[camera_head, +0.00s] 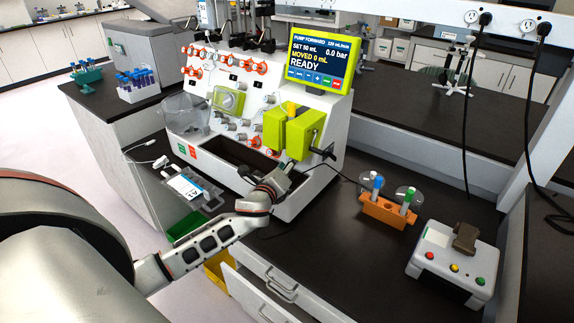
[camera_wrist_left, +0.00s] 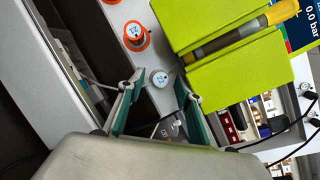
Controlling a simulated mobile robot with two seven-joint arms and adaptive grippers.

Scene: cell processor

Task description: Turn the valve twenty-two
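The cell processor (camera_head: 225,140) is a white machine with several red-orange valve knobs (camera_head: 262,66) on its front. In the left wrist view, my left gripper (camera_wrist_left: 158,82) is open, with its two teal fingers apart. A round white knob face (camera_wrist_left: 160,79) with a small blue label shows between the fingertips, with gaps on both sides. An orange-ringed valve (camera_wrist_left: 134,37) with a labelled cap is just beyond, up and left. The label numbers are too small to read surely. In the head view my left gripper (camera_head: 284,174) is low at the machine's front; its fingertips are hard to make out. My right gripper is not in view.
A yellow-green pump block (camera_head: 293,131) is close to the gripper; it also fills the upper right of the wrist view (camera_wrist_left: 235,55). The screen (camera_head: 321,62) reads READY. An orange tube rack (camera_head: 388,211) and a button box (camera_head: 453,258) stand on the right bench.

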